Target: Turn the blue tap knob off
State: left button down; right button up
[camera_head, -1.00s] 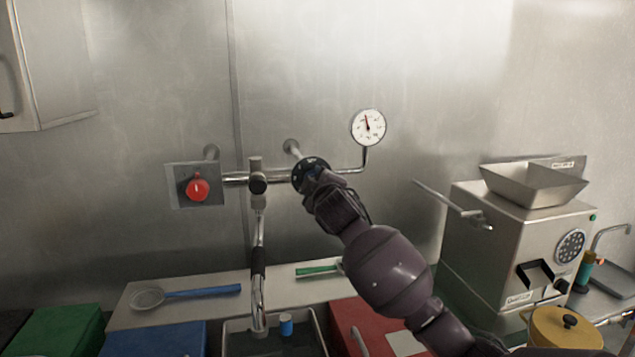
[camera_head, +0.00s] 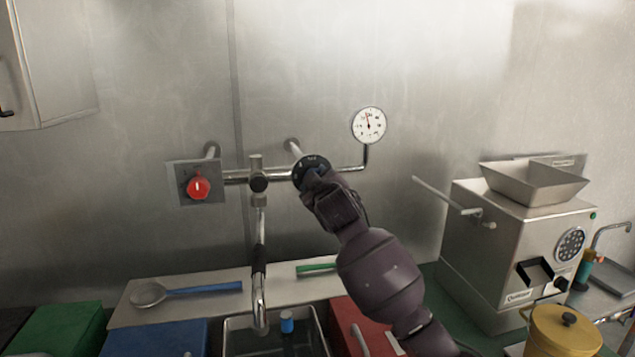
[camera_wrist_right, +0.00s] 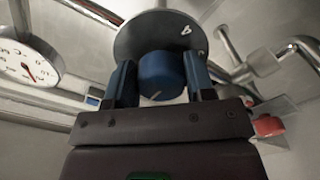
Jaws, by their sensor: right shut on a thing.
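The blue tap knob (camera_wrist_right: 161,76) sits in front of a round dark dial plate (camera_wrist_right: 140,38) in the right wrist view. My right gripper (camera_wrist_right: 161,84) has one finger on each side of the knob and is shut on it. In the head view the dial plate (camera_head: 311,168) shows on the wall pipe, with my right gripper (camera_head: 320,182) reaching it from below right. There the gripper hides most of the knob. My left gripper is not in view.
A red knob (camera_head: 198,187) is on a plate to the left. A pressure gauge (camera_head: 369,124) stands above right. The faucet (camera_head: 260,250) hangs over a sink (camera_head: 232,338). A metal grinder (camera_head: 515,245) stands at the right.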

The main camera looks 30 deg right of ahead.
jog(key=o, duration=0.9)
jog(key=shift+s, duration=0.1)
pick_arm(q)
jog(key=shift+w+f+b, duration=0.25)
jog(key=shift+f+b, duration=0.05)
jog(key=shift+b, duration=0.45)
pick_arm(e)
jog(key=v, duration=1)
jog(key=shift+s, duration=0.3)
